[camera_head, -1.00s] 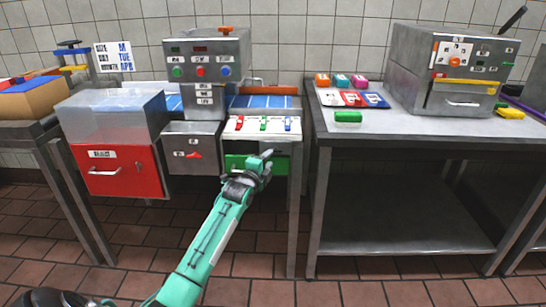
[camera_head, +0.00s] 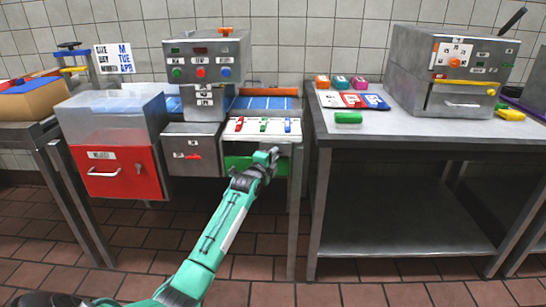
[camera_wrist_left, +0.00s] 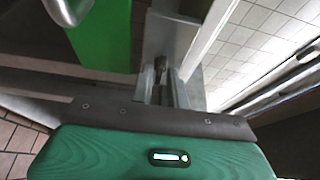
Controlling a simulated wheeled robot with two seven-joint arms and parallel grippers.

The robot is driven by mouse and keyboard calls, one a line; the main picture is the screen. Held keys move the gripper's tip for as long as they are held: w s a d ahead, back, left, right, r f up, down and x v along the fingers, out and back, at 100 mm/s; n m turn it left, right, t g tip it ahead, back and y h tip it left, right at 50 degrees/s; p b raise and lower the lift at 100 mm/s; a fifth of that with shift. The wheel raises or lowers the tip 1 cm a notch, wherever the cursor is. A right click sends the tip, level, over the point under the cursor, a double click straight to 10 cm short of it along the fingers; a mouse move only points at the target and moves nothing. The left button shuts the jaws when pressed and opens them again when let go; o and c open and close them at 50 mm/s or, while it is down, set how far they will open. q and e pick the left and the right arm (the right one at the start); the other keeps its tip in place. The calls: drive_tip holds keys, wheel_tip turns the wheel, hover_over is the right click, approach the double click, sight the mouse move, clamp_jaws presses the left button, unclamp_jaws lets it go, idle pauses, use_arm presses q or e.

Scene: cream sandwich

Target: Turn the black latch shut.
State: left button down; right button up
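My left gripper (camera_head: 273,155) is at the right part of the green drawer (camera_head: 239,163), under the white panel, and covers part of the drawer front. The left wrist view shows the green drawer front (camera_wrist_left: 103,35) with its silver handle (camera_wrist_left: 70,8) at the upper left. In that view the two fingers of my left gripper (camera_wrist_left: 162,82) are apart. A small dark piece (camera_wrist_left: 160,64), which looks like the black latch, is at their tips, between them. I cannot tell whether they touch it, or its angle. In the head view the latch is hidden by the gripper. My right gripper is not in view.
The white panel (camera_head: 262,138) with several small coloured levers is just above my left gripper. A grey drawer (camera_head: 190,158) with a red latch and a red drawer (camera_head: 125,178) are to the left. A steel table (camera_head: 400,140) stands right. The floor in front is clear.

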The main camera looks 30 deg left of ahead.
use_arm(q)
drive_tip(key=shift+f+n, duration=0.1)
drive_tip(key=shift+n, duration=0.2)
drive_tip(key=shift+w+d+f+n+t+y, duration=0.2)
drive_tip(key=shift+n+y, duration=1.25)
drive_tip(key=shift+n, duration=2.1)
drive_tip(key=shift+s+d+f+n+t+y, duration=0.2)
drive_tip(key=shift+n+y, duration=1.3)
drive_tip(key=shift+n, duration=2)
drive_tip(key=shift+w+d+f+n+t+y, duration=0.1)
drive_tip(key=shift+w+n+t+y, duration=0.2)
drive_tip(key=shift+n+y, duration=2.2)
drive_tip(key=n+h, duration=0.2)
drive_tip(key=n, duration=0.1)
drive_tip(key=c, duration=1.5)
unclamp_jaws()
drive_tip(key=shift+o, duration=0.2)
drive_tip(key=shift+r, duration=0.1)
